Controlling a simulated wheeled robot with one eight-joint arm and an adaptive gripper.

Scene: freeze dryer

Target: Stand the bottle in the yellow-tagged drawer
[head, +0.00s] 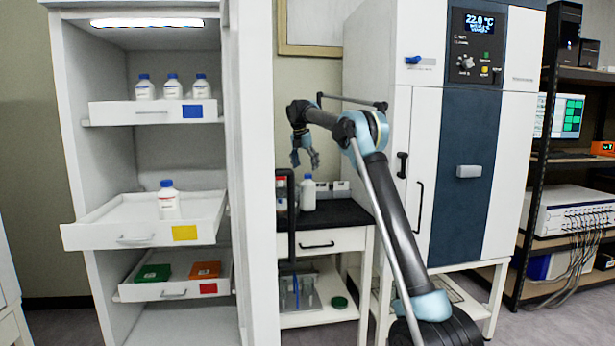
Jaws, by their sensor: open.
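The yellow-tagged drawer (95,237) is pulled out of the white cabinet at the left, with its yellow tag (185,233) on the front. A white bottle with a blue cap (168,205) stands upright inside it, toward the right side. My gripper (306,163) is open and empty, with its fingers pointing down. It is to the right of the cabinet and apart from that bottle. Another white bottle (308,195) stands on the black-topped side table (340,216), below my gripper in the picture.
A blue-tagged drawer (125,115) above holds several blue-capped bottles. A red-tagged drawer (140,293) below holds a green box (153,273) and an orange box (205,270). The freeze dryer (468,130) stands at the right, beside a dark rack with instruments (575,212).

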